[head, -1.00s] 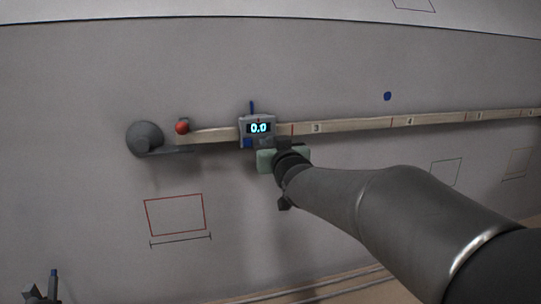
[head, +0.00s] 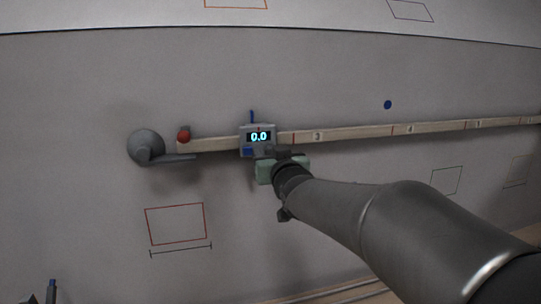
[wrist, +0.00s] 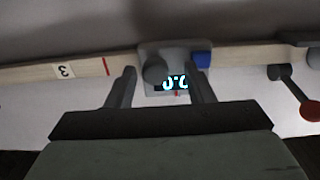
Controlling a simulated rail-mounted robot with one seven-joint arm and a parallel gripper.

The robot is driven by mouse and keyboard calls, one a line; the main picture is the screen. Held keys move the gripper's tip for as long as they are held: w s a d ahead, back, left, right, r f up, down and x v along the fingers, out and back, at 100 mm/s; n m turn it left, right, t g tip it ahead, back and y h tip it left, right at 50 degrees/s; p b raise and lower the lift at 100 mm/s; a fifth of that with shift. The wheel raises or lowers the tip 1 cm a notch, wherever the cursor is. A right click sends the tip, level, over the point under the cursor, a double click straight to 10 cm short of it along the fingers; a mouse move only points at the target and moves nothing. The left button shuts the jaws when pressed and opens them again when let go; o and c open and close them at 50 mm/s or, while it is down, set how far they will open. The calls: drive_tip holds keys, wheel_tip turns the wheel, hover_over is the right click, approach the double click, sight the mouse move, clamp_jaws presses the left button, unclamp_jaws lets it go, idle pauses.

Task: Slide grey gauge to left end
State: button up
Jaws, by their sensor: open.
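The grey gauge (head: 258,137) sits on the pale numbered rail (head: 355,132) near its left end, with a lit display reading 0.0. It also shows in the wrist view (wrist: 155,55), upside down, with a blue button (wrist: 202,59) and a round grey knob (wrist: 154,72). My gripper (head: 268,153) is at the gauge's lower edge. In the wrist view its two fingers (wrist: 158,80) are apart, with the knob and display between them. I cannot tell whether either finger touches the gauge.
Left of the gauge are a red ball-tipped lever (head: 184,136) and a round grey fitting (head: 146,147) with a flat arm. A blue dot (head: 388,104) marks the wall right of the gauge. A short bare stretch of rail lies left of the gauge.

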drive_tip(key=v, duration=1.1)
drive_tip(key=shift+s, duration=0.15)
drive_tip(key=s+d+f+m+g+h+p, duration=0.2)
drive_tip(key=s+d+f+g+h+p, duration=0.3)
drive_tip(key=s+f+g+p, duration=0.6)
drive_tip(key=s+d+f+g+p, duration=0.1)
drive_tip(key=s+f+g, duration=0.1)
drive_tip(key=s, duration=0.4)
drive_tip(key=s+d+f+g+y+p, duration=0.1)
drive_tip(key=s+f+g, duration=0.2)
drive_tip(key=s, duration=0.4)
drive_tip(key=shift+s+g, duration=0.25)
drive_tip(key=shift+g, duration=0.45)
drive_tip(key=shift+d, duration=0.1)
